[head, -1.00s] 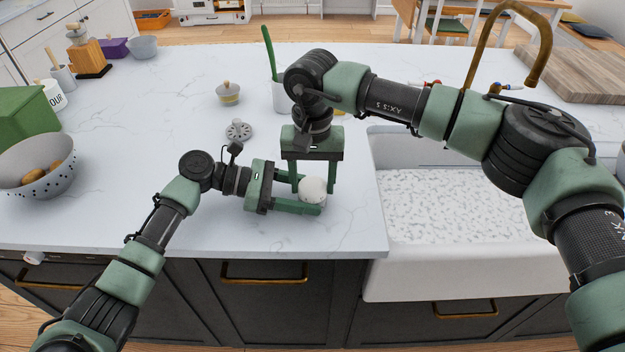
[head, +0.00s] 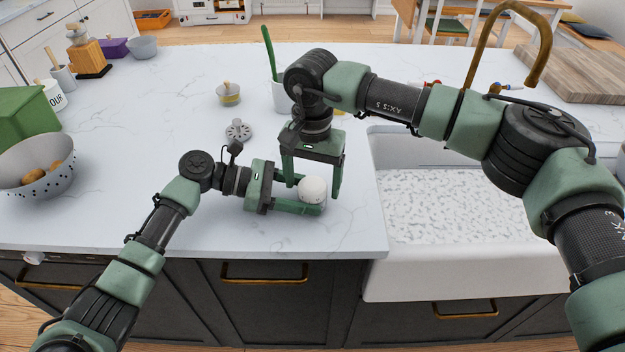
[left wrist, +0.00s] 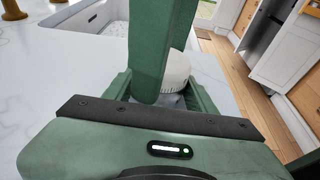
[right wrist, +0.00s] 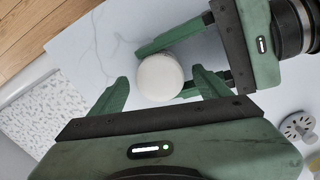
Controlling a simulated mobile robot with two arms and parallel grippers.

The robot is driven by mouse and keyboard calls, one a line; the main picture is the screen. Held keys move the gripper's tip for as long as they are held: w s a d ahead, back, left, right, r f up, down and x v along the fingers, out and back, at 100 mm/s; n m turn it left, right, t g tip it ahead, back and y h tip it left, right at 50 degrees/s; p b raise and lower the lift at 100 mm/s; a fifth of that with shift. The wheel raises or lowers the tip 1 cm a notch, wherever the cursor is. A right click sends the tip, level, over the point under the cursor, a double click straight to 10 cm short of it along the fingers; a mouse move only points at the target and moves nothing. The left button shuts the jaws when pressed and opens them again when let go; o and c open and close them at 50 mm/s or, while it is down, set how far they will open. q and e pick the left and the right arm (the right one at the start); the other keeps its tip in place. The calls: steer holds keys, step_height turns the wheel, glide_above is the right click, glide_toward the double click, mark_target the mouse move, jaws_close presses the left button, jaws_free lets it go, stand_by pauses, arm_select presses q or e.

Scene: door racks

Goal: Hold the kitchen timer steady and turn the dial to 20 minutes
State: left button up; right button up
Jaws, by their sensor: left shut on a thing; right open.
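The kitchen timer is a small round thing with a white dial top (head: 312,189) standing on the counter left of the sink. My left gripper (head: 300,193) lies low over the counter and is shut on the timer's sides. The timer and the left fingers also show in the right wrist view, with the white dial (right wrist: 160,77) facing up. My right gripper (head: 313,180) points down from above, open, with its fingers apart on either side of the dial. In the left wrist view a right-arm finger hides part of the timer (left wrist: 176,72). I cannot read any dial marks.
The white sink (head: 450,230) lies right of the grippers, with a brass tap (head: 545,60) behind it. A colander (head: 40,170) is far left.

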mark_target(312, 184)
step_height(312, 184, up, 12)
stand_by(0.6)
step_height(312, 184, down, 12)
steer(key=n, duration=0.4)
steer(key=shift+n, duration=0.3)
stand_by(0.3)
